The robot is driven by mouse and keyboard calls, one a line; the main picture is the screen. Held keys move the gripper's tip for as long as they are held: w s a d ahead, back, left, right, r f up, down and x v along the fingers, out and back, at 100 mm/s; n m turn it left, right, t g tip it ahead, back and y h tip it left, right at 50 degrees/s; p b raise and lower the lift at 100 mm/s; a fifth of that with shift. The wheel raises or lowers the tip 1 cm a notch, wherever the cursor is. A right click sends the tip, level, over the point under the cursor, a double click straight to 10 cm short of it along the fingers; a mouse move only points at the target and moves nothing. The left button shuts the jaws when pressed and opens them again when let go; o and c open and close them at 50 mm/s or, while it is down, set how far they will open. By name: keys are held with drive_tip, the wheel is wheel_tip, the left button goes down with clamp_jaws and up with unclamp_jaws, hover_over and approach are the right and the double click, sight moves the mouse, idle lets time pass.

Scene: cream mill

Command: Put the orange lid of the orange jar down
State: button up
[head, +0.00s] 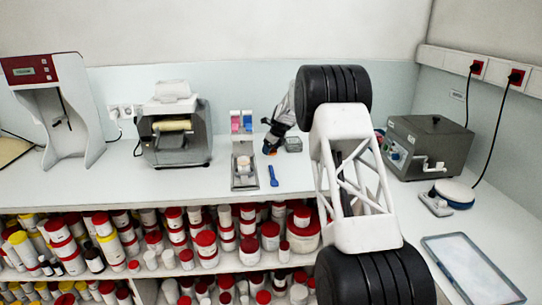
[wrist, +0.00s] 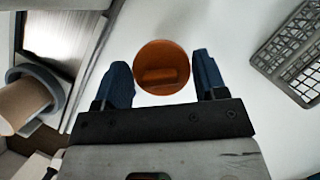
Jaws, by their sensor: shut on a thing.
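The orange lid (wrist: 162,66) shows as a round orange disc between the two blue fingers of my gripper (wrist: 164,72) in the wrist view. My gripper is shut on it. In the head view my gripper (head: 270,148) is low over the bench, just right of the metal stand, with a bit of orange at its tip. I cannot tell whether the lid touches the bench. A tan, round-topped container (wrist: 25,103) sits in a grey ring at the left of the wrist view. I cannot tell if it is the orange jar.
A grey grid basket (wrist: 292,58) is right of the lid; it also shows in the head view (head: 293,145). The metal stand (head: 244,182) is to the left. A blue spatula (head: 273,176) lies in front. White bench (wrist: 225,30) around the lid is clear.

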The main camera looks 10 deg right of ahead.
sight(272, 151)
idle(0.3)
drive_tip(key=shift+f, duration=1.7)
drive_tip(key=shift+f, duration=0.15)
drive_tip(key=o, duration=0.9)
drive_tip(key=v, duration=1.2)
